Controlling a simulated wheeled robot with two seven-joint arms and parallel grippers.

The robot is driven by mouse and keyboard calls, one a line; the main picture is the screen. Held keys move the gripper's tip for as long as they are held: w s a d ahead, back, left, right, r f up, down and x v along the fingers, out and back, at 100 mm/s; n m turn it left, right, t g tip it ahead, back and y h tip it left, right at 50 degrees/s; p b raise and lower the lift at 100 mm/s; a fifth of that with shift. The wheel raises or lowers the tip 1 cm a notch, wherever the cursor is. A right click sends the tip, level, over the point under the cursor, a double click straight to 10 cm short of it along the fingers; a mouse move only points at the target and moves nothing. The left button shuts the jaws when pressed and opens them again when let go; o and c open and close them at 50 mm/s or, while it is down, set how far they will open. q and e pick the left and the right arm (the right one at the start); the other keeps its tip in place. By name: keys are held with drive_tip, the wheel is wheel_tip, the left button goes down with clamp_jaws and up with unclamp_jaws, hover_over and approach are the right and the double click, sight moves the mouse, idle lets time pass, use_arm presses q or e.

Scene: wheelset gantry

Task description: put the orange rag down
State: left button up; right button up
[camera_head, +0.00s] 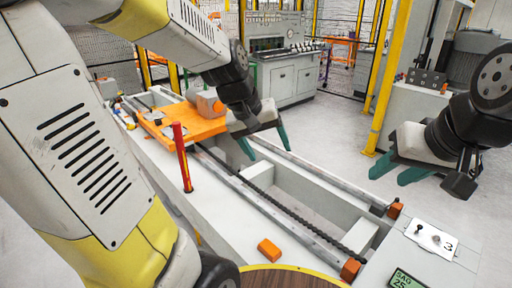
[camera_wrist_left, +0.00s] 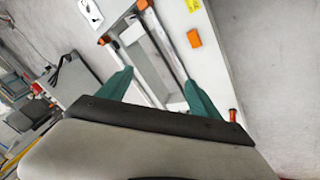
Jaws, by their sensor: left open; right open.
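A small orange piece (camera_head: 268,250), which looks like the folded orange rag, lies on the pale bench top near its front edge. It also shows in the left wrist view (camera_wrist_left: 194,38), on the pale surface beside the rail channel. My left gripper (camera_head: 266,149) is open and empty above the rails, well behind the orange piece and apart from it. Its two teal fingers stand wide apart in the left wrist view (camera_wrist_left: 160,78). My right gripper (camera_head: 390,176) is open and empty, out to the right of the bench over the floor.
A red post (camera_head: 182,157) stands upright beside the rails. Orange end blocks (camera_head: 350,269) cap the rails. A wooden round top (camera_head: 290,279) is at the front. Yellow posts (camera_head: 388,80) stand behind.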

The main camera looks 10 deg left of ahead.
use_arm(q)
drive_tip(key=s+a+r+m+t, duration=0.1)
drive_tip(key=s+r, duration=0.1)
drive_tip(key=s, duration=0.3)
drive_tip(key=s+a+r+m+y, duration=0.1)
drive_tip(key=s+r+m, duration=0.1)
drive_tip(key=s, duration=0.4)
drive_tip(key=shift+a+r+t, duration=0.3)
drive_tip(key=shift+r+t, duration=0.05)
drive_tip(key=shift+t, duration=0.05)
drive_tip(key=shift+o, duration=0.3)
drive_tip(key=shift+s, duration=0.1)
